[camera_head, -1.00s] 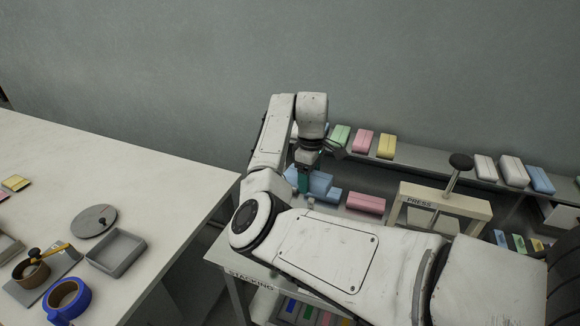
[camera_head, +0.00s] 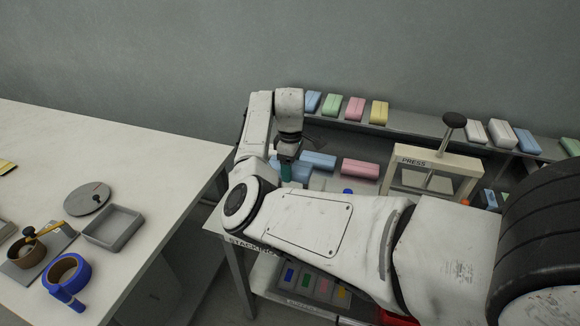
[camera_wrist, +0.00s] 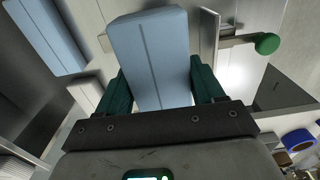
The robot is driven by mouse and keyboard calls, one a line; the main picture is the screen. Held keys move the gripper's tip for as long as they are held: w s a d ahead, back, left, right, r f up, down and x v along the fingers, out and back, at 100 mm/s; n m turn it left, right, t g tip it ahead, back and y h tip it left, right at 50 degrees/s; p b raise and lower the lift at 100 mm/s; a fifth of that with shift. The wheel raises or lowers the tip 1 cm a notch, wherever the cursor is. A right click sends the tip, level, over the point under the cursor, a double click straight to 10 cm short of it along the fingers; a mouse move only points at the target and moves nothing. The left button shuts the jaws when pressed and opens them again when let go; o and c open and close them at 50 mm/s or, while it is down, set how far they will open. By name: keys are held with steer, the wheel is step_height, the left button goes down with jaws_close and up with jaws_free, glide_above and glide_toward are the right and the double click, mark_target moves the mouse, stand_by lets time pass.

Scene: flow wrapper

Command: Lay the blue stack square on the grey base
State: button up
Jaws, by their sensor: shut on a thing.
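My gripper (camera_wrist: 155,88) has dark green fingers and is shut on a blue block (camera_wrist: 150,50), one on each side of it. The block has a lengthwise seam and points away from the palm. In the head view my gripper (camera_head: 287,172) hangs over the stacking bench, with most of the held block hidden by my arm. Another blue block (camera_head: 318,160) lies on the bench to its right; a blue block also shows at the upper left of the wrist view (camera_wrist: 45,35), apart from the held one. I cannot make out the grey base for certain.
A pink block (camera_head: 360,168) and the press (camera_head: 433,165) stand to the right. A shelf (camera_head: 420,137) behind carries several coloured blocks. At left, a white table (camera_head: 140,160) holds a grey tray (camera_head: 113,227), a grey disc (camera_head: 88,199) and blue tape (camera_head: 67,275).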

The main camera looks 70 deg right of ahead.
steer(key=shift+f+b, duration=3.6)
steer(key=shift+f, duration=0.2)
steer(key=shift+p, duration=0.45)
steer(key=shift+f, duration=0.2)
steer(key=shift+f, duration=0.2)
steer(key=o, duration=1.1)
step_height(320, 180, up, 11)
steer(key=shift+f, duration=0.1)
